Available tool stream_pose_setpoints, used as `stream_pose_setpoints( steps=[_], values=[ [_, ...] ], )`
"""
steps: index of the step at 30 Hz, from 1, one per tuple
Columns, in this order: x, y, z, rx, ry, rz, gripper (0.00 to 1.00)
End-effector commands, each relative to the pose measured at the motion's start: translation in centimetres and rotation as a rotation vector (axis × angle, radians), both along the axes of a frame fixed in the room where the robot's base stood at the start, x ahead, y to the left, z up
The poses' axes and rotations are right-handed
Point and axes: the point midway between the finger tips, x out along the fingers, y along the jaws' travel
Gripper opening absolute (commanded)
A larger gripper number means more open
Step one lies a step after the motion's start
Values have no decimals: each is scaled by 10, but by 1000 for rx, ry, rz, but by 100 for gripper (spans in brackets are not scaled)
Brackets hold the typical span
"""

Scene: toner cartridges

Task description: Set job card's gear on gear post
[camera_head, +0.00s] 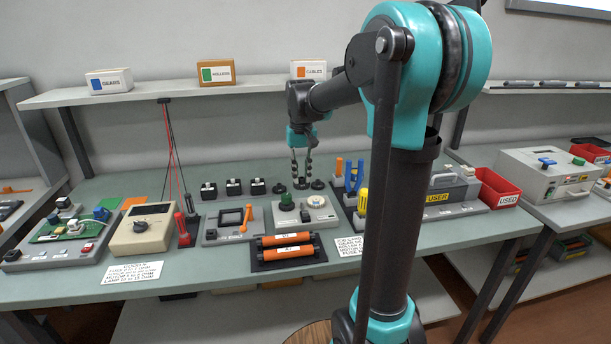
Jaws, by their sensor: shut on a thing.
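My gripper (301,176) points straight down at the back middle of the bench. Its fingers are shut on a small dark round piece, which seems to be a gear (300,185); the fingers partly cover it. Two similar dark round pieces stand beside it, one on the left (280,188) and one on the right (318,184). In front is a grey unit (304,216) with a green round part (287,202) and a pale dial-like wheel (316,201). I cannot tell which part is the gear post. A white card (349,247) at the front is partly hidden by my arm.
Several black blocks (233,187) stand left of the gripper. Orange rollers (286,246) lie in a black tray in front. A beige meter (146,228) and a printed card (132,271) are at left. Blue and orange upright tools (352,178) stand close right. A shelf (160,94) is above.

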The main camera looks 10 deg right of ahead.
Motion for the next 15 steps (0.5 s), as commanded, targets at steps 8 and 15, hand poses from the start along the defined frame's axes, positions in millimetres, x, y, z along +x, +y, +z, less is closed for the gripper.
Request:
stream_pose_setpoints(
  steps=[8,15],
  values=[
    [0,0,-15,0,0,0,0],
    [0,0,-28,0,0,-1,0]
  ],
)
